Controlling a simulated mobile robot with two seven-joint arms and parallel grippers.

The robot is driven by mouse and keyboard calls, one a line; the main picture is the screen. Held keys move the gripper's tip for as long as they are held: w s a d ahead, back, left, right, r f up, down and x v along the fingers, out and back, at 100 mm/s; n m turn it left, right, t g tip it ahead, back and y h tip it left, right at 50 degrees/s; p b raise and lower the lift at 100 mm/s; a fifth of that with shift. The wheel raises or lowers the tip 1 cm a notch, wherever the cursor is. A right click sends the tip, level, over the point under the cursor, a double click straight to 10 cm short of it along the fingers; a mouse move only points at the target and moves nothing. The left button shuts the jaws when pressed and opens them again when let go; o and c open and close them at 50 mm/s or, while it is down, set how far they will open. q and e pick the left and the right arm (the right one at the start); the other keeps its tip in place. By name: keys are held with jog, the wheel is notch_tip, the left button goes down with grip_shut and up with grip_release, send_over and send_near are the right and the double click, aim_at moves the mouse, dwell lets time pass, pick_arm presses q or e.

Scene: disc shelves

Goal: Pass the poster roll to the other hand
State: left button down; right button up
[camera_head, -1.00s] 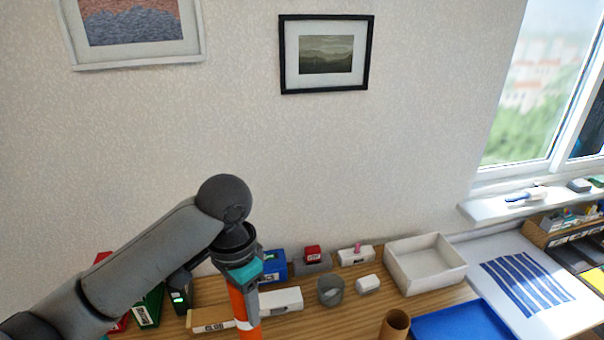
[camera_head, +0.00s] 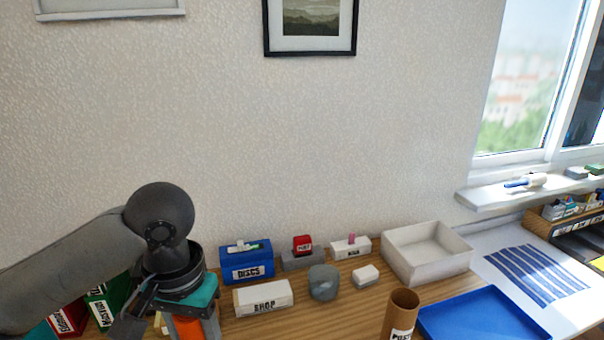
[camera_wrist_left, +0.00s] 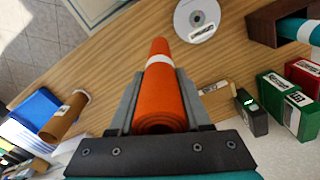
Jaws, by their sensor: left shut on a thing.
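The poster roll is orange with a white band. In the left wrist view the poster roll (camera_wrist_left: 161,85) lies lengthwise between the fingers of my left gripper (camera_wrist_left: 163,105), which is shut on it. In the head view only a short orange part of the roll (camera_head: 188,327) shows below my left gripper (camera_head: 190,315), at the bottom left. The rest of the roll is cut off by the frame edge. My right gripper is in neither view.
A brown cardboard tube (camera_head: 402,312) stands upright beside a blue tray (camera_head: 480,318). An empty white box (camera_head: 425,262) is behind them. Along the wall stand a blue DISCS box (camera_head: 247,262), a white SHOP box (camera_head: 263,298) and a grey cup (camera_head: 323,283). A disc (camera_wrist_left: 196,20) lies on the desk.

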pick_arm(q)
jog(key=f+b, duration=0.1)
jog(key=s+f+n+b, duration=0.1)
jog(key=b, duration=0.1)
jog(key=shift+s+a+f+n, duration=0.2)
jog(key=shift+a+f+n, duration=0.1)
jog(key=shift+a+f, duration=0.1)
jog(key=shift+d, duration=0.1)
